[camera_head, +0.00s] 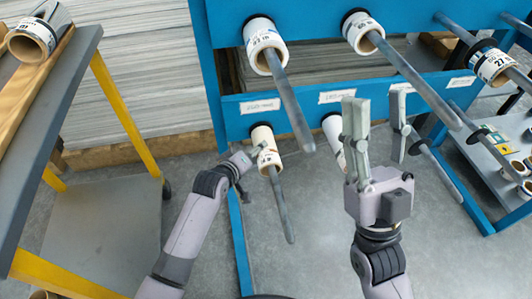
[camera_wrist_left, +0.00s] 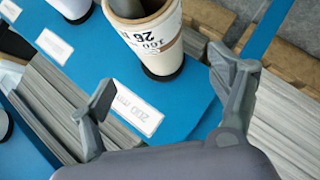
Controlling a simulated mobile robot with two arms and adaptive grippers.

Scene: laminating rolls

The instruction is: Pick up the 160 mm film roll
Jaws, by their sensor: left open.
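The film roll marked 160 (camera_wrist_left: 155,40) is cream, with dark print that reads upside down in the left wrist view. It sits around a peg on the blue rack and appears to be the lower left roll (camera_head: 268,154) in the head view. My left gripper (camera_head: 252,158) is at the left side of this roll. In the left wrist view its fingers (camera_wrist_left: 160,70) are spread and empty, with the roll just beyond and between them. Contact cannot be told. My right gripper (camera_head: 377,105) is raised in front of the rack, its fingers apart with nothing between them.
Other rolls hang on the upper pegs (camera_head: 264,48), (camera_head: 365,35), (camera_head: 492,66); a lower roll (camera_head: 335,135) is partly hidden by my right gripper. Long grey pegs (camera_head: 292,105) project forward. A bench (camera_head: 70,85) with a roll (camera_head: 32,40) stands at left.

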